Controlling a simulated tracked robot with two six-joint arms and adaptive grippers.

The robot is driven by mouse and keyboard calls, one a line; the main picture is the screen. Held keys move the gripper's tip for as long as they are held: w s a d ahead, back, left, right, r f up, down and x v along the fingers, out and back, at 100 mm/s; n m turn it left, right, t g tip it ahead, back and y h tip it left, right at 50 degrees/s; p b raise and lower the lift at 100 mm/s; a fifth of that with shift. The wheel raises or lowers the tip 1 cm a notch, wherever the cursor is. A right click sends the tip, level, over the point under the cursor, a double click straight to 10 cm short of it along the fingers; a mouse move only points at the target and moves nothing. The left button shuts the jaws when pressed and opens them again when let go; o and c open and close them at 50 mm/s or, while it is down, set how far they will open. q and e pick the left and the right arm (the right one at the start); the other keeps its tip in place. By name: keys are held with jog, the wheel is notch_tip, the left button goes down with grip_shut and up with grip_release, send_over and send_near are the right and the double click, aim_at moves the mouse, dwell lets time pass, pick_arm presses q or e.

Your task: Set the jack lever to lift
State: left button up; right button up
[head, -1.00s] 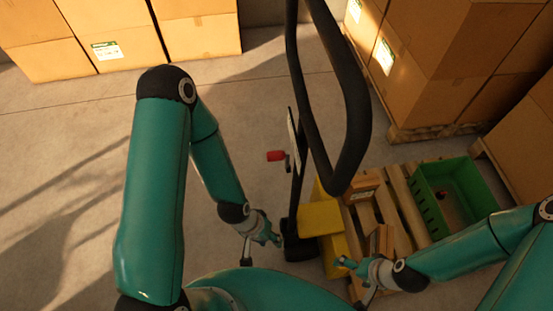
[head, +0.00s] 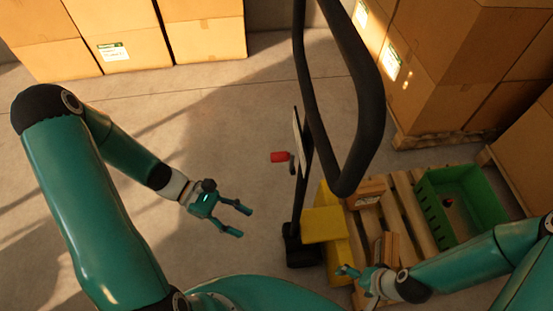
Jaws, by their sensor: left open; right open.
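The jack lever, with a red grip (head: 280,157), sticks out to the left from the jack's dark upright post (head: 303,175). My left gripper (head: 243,219) is open and empty, below and left of the red grip and apart from it. Its fingers point right, toward the post. My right gripper (head: 352,271) is at the lower right, near the yellow jack body (head: 323,224) and the pallet's front edge. It is open; no object shows between its fingers. The lever's pivot is small and partly dark.
The jack's large black loop handle (head: 372,100) rises in front of the right side. A wooden pallet (head: 411,207) carries a green crate (head: 428,207) and small wooden boxes (head: 365,194). Stacked cartons (head: 440,60) stand behind. The floor left of the post is clear.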

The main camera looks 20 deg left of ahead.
pick_arm(q)
jog(key=w+a+r+n+t+h, duration=0.1)
jog(key=w+a+r+n+t, duration=0.25)
jog(key=a+r, duration=0.2)
jog(key=w+a+r+n+t+h, duration=0.2)
jog(key=a+r+n+t, duration=0.15)
jog(key=r+t, duration=0.2)
jog(key=p, duration=0.1)
send_near(277, 158)
jog(key=x, duration=0.3)
jog(key=f+x, duration=0.1)
jog(key=x, duration=0.6)
jog(key=shift+w+a+f, duration=0.15)
jog(key=shift+w+a, duration=0.05)
jog(key=shift+w, duration=0.15)
jog(key=shift+c, duration=0.4)
grip_shut()
